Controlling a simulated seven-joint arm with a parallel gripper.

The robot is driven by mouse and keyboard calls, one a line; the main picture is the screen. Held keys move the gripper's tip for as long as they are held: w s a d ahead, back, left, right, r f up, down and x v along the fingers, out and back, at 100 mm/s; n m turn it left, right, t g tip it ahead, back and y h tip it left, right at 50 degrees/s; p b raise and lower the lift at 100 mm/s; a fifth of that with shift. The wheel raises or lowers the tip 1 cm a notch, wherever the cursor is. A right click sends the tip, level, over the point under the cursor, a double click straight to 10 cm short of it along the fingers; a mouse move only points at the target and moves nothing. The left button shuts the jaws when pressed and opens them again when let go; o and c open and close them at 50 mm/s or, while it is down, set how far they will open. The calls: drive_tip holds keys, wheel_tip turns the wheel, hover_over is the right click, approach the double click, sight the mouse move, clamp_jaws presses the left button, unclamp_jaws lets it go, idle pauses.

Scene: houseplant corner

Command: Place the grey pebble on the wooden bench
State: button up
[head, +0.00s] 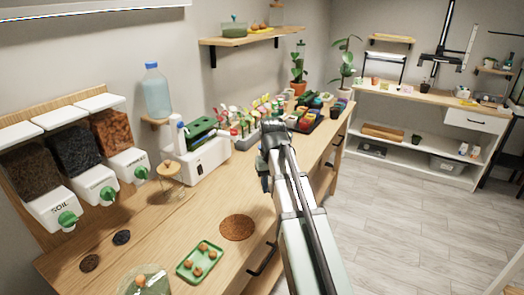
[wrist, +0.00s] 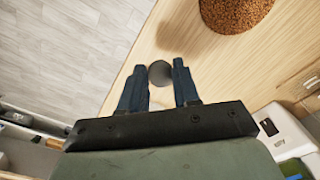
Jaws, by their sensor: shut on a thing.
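The grey pebble (wrist: 160,74) is a small, dark, rounded stone between my fingertips in the wrist view. My gripper (wrist: 159,70) is shut on it. In the head view my gripper (head: 264,172) is over the right part of the wooden bench (head: 182,222), and my arm hides the pebble there. The bench top also shows under the pebble in the wrist view (wrist: 190,30), with its edge just to the left. I cannot tell whether the pebble touches the bench or hangs above it.
A white machine (head: 203,160), dispensers (head: 95,175) and crowded small items (head: 255,115) stand behind. Bare wood lies left of the brown patch.

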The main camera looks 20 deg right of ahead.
sight(267, 203)
drive_tip(key=shift+w+r+m, duration=0.35)
drive_tip(key=shift+w+m, duration=0.45)
drive_tip(key=shift+m, duration=0.2)
drive_tip(key=shift+w+f+m, duration=0.45)
drive_tip(key=shift+f+m, duration=1.05)
drive_tip(key=shift+m, duration=2.6)
drive_tip(key=shift+w+f+m, duration=0.4)
drive_tip(key=shift+f+m, duration=1.05)
drive_tip(key=shift+m, duration=2.65)
drive_tip(key=shift+w+f+m, duration=0.45)
drive_tip(key=shift+f+m, duration=1.05)
drive_tip(key=shift+m, duration=2.6)
drive_tip(key=shift+f, duration=0.15)
drive_tip(key=o, duration=1)
